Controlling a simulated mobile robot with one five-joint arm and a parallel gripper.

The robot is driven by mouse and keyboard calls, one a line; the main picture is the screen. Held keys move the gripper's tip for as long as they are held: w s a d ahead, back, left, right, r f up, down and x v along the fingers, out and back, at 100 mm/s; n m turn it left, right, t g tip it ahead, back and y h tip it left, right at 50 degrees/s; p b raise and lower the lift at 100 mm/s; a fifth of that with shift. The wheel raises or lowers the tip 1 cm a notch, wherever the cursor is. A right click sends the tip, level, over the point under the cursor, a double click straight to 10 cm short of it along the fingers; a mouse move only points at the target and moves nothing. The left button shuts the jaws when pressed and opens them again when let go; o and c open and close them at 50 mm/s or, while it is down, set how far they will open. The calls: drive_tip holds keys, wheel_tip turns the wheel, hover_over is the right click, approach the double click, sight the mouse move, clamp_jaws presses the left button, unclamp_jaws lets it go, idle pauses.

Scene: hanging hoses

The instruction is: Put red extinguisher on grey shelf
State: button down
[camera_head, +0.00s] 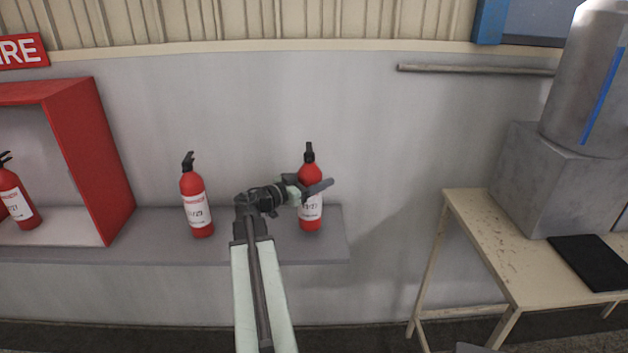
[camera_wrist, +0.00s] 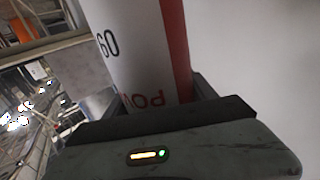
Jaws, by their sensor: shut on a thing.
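A red extinguisher (camera_head: 310,218) with a black top and white label stands upright at the right part of the grey shelf (camera_head: 270,250). Its base appears to be on or just over the shelf; I cannot tell if it touches. My gripper (camera_head: 315,188) is shut on this extinguisher around its middle. In the wrist view, the extinguisher's white label and red side (camera_wrist: 145,50) fill the space between the jaws. A second red extinguisher (camera_head: 195,205) stands upright on the shelf to the left, apart from my gripper.
A red open box (camera_head: 115,165) on the left holds another extinguisher (camera_head: 18,205). On the right, a worn table (camera_head: 500,235) carries a grey block (camera_head: 540,185), a metal cylinder (camera_head: 590,80) and a black flat thing (camera_head: 590,262). A pipe (camera_head: 475,69) runs along the wall.

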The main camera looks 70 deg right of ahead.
wheel_tip(320, 180, down, 2)
drive_tip(key=shift+f+b, duration=0.25)
drive_tip(key=shift+b, duration=0.55)
drive_tip(key=shift+c, duration=1.4)
unclamp_jaws()
drive_tip(key=v, duration=1.2)
drive_tip(key=shift+a+r, duration=0.1)
